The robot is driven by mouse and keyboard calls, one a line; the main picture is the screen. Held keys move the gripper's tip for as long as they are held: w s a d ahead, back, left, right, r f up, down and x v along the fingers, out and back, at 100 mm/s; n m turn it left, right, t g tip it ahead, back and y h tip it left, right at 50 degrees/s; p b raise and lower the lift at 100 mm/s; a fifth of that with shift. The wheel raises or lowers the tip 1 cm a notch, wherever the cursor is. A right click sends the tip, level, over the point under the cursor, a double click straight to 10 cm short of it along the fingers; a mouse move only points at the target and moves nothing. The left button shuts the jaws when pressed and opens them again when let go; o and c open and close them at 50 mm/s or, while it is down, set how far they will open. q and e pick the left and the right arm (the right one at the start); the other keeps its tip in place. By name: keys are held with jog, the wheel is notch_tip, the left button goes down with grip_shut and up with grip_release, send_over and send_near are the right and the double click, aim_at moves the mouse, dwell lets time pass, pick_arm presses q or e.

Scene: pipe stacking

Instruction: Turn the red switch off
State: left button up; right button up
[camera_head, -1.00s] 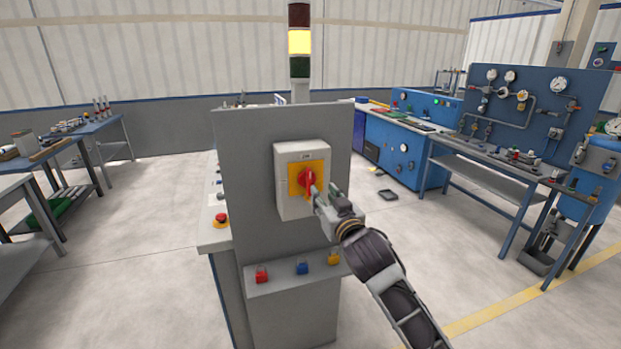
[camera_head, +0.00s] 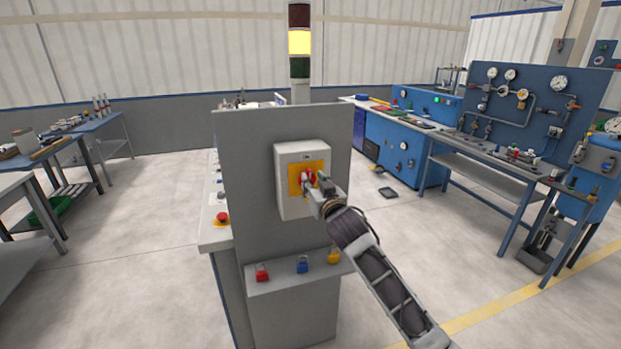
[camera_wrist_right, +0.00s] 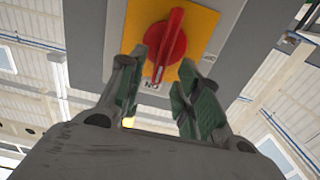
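The red switch (camera_head: 306,180) is a round rotary knob with a raised grip bar, on a yellow plate (camera_head: 321,165) on the front of a light grey box (camera_head: 291,204). My right gripper (camera_head: 314,184) is at the knob, partly covering it in the head view. In the right wrist view, the red knob (camera_wrist_right: 168,45) has its bar slightly tilted. The open fingers of the right gripper (camera_wrist_right: 163,60) stand on either side of the bar's lower part, with gaps visible. Whether the fingertips touch the knob's disc is unclear. My left gripper is out of view.
The box is on an upright grey panel (camera_head: 245,160). A ledge (camera_head: 281,284) below carries red (camera_head: 262,272), blue (camera_head: 302,264) and yellow (camera_head: 333,256) padlocks. A red emergency button (camera_head: 221,218) is at left. A signal tower (camera_head: 299,68) is lit yellow. Open floor lies both sides.

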aim_at(311, 178)
jog(key=shift+x, duration=1.65)
grip_shut()
